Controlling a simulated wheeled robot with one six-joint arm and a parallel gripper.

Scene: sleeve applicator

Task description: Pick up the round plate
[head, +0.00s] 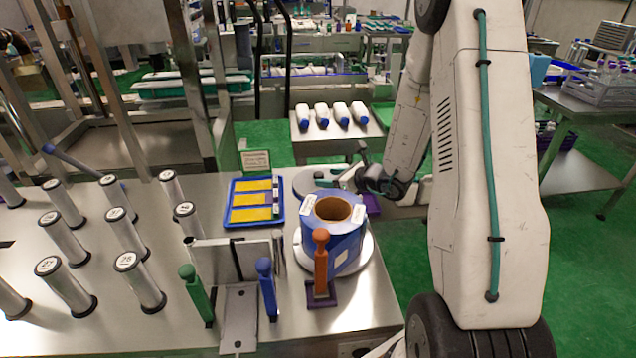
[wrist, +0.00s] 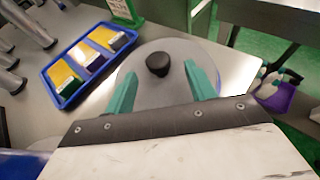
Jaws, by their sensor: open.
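The round plate is a flat grey disc with a black knob at its centre. It lies on the steel table in the wrist view (wrist: 165,92) and behind the blue roll in the head view (head: 303,184). My gripper (wrist: 161,85) is open and empty, with its two teal fingers over the disc. The black knob stands between and slightly beyond the fingertips, with clear space on both sides. In the head view my gripper (head: 331,178) reaches in from the right, low over the plate, and partly hides it.
A blue tray (head: 235,219) with yellow blocks lies left of the plate. A large blue roll (head: 350,245) on a round base stands in front of it, near several coloured handles. Numbered metal cylinders (head: 122,232) fill the left. The table's right edge is close.

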